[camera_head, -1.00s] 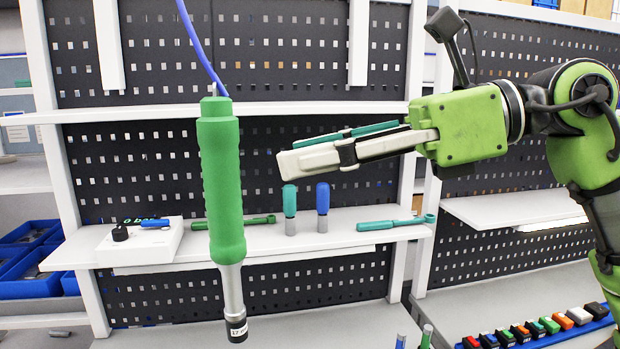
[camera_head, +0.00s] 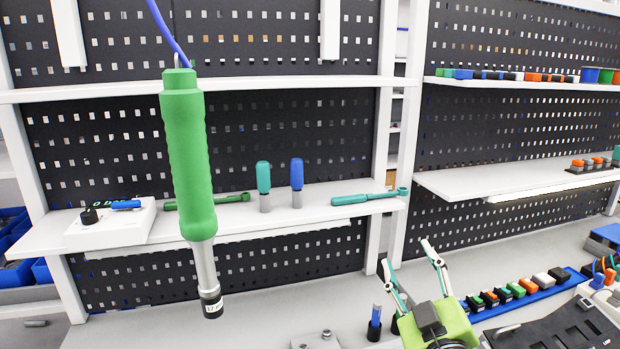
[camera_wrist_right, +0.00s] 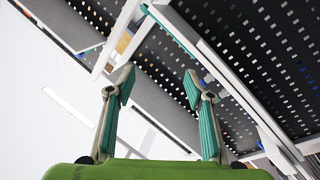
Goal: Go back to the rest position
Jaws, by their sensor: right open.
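My right gripper (camera_head: 408,268) is low at the bottom right of the head view, above the bench. Its two fingers are spread with nothing between them. The right wrist view shows the same open gripper (camera_wrist_right: 158,88), with teal pads and only shelf and pegboard beyond it. My left gripper is not in view. A green screwdriver (camera_head: 188,155) hangs upright from a blue cable at the left, well away from the right gripper.
A white shelf (camera_head: 330,211) holds a teal-handled tool (camera_head: 263,180), a blue-handled tool (camera_head: 297,176), a teal wrench (camera_head: 370,196), a green wrench (camera_head: 222,200) and a white box (camera_head: 112,228). A blue rail (camera_head: 530,303) of coloured blocks lies right of the gripper.

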